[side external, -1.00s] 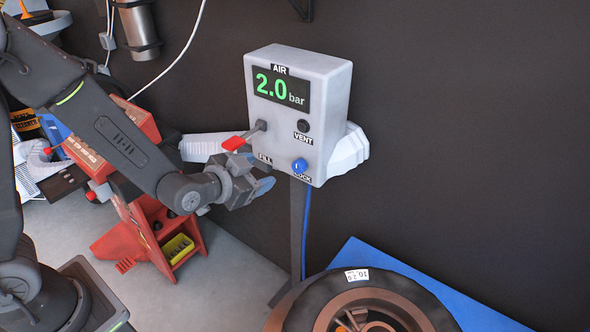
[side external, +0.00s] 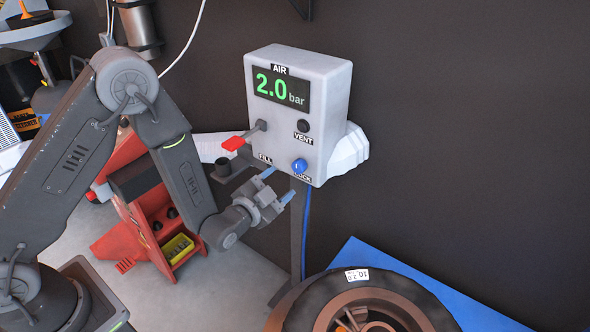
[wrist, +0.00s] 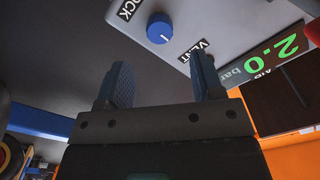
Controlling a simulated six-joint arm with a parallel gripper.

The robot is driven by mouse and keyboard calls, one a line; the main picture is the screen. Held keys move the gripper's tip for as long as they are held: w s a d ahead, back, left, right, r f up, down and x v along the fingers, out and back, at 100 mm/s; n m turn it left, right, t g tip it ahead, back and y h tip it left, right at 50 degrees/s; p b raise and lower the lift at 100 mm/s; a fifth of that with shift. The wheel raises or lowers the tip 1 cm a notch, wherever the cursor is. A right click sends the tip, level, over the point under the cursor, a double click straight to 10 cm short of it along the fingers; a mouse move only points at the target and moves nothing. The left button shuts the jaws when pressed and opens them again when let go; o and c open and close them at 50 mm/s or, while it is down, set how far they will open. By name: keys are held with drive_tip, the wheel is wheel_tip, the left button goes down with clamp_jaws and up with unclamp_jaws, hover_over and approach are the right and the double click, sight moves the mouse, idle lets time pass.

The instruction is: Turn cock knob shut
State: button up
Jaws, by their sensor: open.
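The cock knob (side external: 299,166) is a small round blue knob with a pale pointer line, low on the front of the grey air box (side external: 331,104), above the label reading as COCK. In the wrist view the knob (wrist: 159,28) shows beyond the fingers, its white line visible. My gripper (side external: 279,182) is open and empty, just below and left of the knob, its blue fingertips pointing toward the box. In the wrist view my gripper (wrist: 162,85) has its two fingers apart, with the knob ahead between them and not touched.
A red-tipped fill lever (side external: 238,141) sticks out left of the box, above my gripper. The black vent button (side external: 303,125) is above the knob. The display (side external: 281,91) reads 2.0 bar. A blue hose (side external: 305,232) hangs below. A wheel (side external: 365,303) lies at lower right.

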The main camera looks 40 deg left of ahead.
sight(297, 168)
drive_tip(key=w, duration=0.7)
drive_tip(key=shift+c, duration=0.4)
drive_tip(key=c, duration=0.8)
drive_tip(key=shift+c, duration=0.2)
